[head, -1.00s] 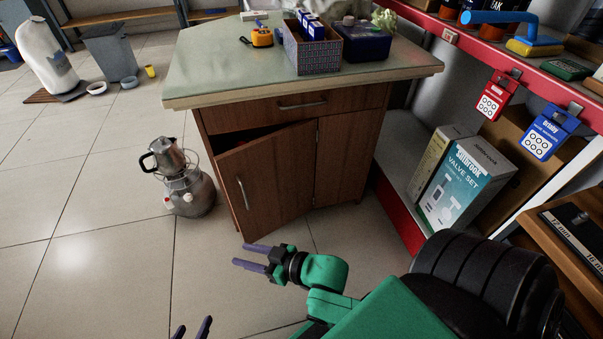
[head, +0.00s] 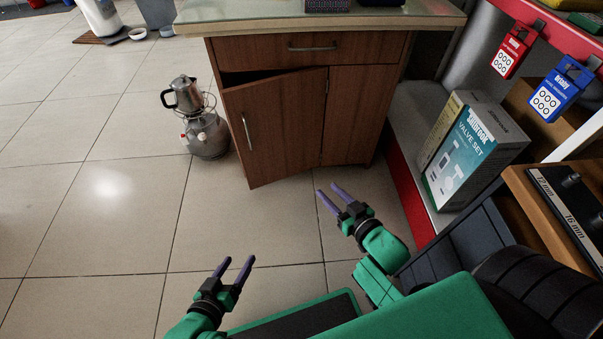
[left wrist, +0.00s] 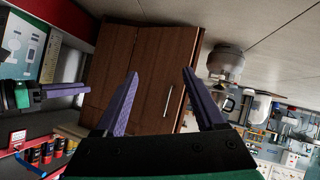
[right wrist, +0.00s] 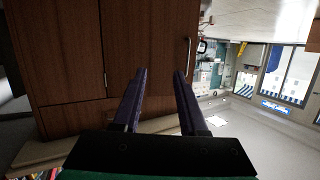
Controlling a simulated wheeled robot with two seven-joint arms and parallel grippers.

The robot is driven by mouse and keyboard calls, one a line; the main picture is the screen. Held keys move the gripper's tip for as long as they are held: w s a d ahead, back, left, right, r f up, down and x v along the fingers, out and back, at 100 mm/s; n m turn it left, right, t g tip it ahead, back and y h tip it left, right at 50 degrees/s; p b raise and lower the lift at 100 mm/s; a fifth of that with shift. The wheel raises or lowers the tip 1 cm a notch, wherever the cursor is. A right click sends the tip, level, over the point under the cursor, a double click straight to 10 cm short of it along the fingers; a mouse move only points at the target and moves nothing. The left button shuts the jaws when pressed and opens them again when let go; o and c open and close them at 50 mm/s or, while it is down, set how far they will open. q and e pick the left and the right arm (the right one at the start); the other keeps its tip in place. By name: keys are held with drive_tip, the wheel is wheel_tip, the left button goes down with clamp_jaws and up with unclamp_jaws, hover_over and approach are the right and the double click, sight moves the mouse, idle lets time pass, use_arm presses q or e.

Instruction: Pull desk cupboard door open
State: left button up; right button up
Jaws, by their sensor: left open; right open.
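The desk (head: 300,42) has a brown wooden cupboard door (head: 280,130) hinged on its right side. The door stands ajar, with a dark gap at its top left. Its vertical metal handle (head: 246,132) is near its left edge and also shows in the left wrist view (left wrist: 168,98) and the right wrist view (right wrist: 188,58). My left gripper (head: 236,264) is open and empty, low in front of the desk and apart from the door. My right gripper (head: 330,190) is open and empty, in front of the desk's lower right part, apart from the handle.
A metal pot on a gas burner (head: 205,132) stands on the floor left of the desk. A valve set box (head: 465,155) sits on the red-edged shelf at right, below hanging red and blue packages (head: 560,92). The tiled floor at left is clear.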

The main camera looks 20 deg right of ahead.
use_arm(q)
wheel_tip(320, 180, down, 4)
drive_tip(key=t+b, duration=0.3)
drive_tip(key=b, duration=0.2)
drive_tip(key=w+r+t+h+b, duration=0.1)
drive_tip(key=w+r+t, duration=0.4)
drive_tip(key=w+r, duration=0.65)
use_arm(e)
drive_tip(key=w+a+n+y+b, duration=0.2)
drive_tip(key=w+a+n+y, duration=0.2)
drive_tip(key=w, duration=0.7)
drive_tip(key=shift+w+a+f+t+y, duration=0.2)
drive_tip(key=shift+a+t+y, duration=0.2)
drive_tip(key=shift+a+y, duration=0.65)
drive_tip(key=shift+a, duration=0.15)
clamp_jaws()
use_arm(q)
wheel_tip(320, 180, up, 24)
drive_tip(key=a+m+t+h, duration=0.1)
drive_tip(key=a+t+h, duration=0.1)
drive_tip(key=t, duration=0.4)
drive_tip(key=shift+s+a+r+t+h, duration=0.15)
drive_tip(key=shift+s+a+t+h, duration=0.15)
drive_tip(key=shift+t+h, duration=0.15)
